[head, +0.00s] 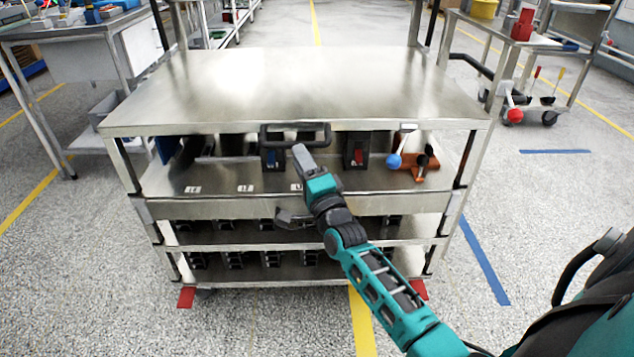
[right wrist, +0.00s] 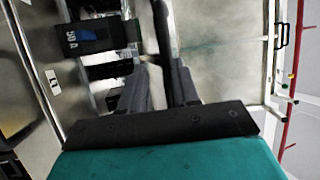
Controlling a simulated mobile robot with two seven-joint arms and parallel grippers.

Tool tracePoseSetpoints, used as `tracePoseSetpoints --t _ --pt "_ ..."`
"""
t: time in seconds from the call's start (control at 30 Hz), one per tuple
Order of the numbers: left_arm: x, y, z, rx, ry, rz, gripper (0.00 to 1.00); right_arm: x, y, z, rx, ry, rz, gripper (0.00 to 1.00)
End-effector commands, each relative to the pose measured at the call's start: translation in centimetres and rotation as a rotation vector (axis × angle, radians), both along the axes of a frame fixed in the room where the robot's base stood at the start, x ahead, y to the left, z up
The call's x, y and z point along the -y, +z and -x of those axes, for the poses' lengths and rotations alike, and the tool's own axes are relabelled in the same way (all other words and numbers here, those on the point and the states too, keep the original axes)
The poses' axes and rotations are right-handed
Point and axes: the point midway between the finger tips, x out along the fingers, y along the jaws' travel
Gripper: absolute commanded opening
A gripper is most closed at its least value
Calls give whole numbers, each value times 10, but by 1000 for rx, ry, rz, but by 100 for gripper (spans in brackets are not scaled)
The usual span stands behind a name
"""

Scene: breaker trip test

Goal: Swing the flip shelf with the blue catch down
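A steel cart stands in front of me with a broad, flat steel top (head: 290,85). A black loop handle (head: 295,128) hangs at the middle of its front edge. My right gripper (head: 300,150) is at the handle's lower bar. In the right wrist view, its dark fingers (right wrist: 163,88) stand apart, one on each side of a black bar (right wrist: 163,35), with a light gap beside the bar. A blue ball knob (head: 394,160) shows under the top at the right. I cannot tell whether it is the blue catch. My left gripper is out of view.
Under the top are a black block with a blue part (head: 272,157), one with a red part (head: 358,155) and an orange fixture (head: 424,166). Lower shelves hold several dark blocks. Benches stand back left and right.

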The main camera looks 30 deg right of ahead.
Motion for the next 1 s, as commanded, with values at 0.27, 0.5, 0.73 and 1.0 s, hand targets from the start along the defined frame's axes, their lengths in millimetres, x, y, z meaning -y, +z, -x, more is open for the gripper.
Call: tracePoseSetpoints --t 0.27,0.5,0.73,1.0 --pt "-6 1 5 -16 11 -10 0 -7 -15 56 -4 0 -1 27" --pt "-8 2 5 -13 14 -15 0 -11 -21 81 2 -1 0 27" --pt "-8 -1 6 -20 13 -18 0 -11 -22 85 5 -1 0 27" --pt "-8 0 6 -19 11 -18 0 -11 -22 84 6 -1 1 27"
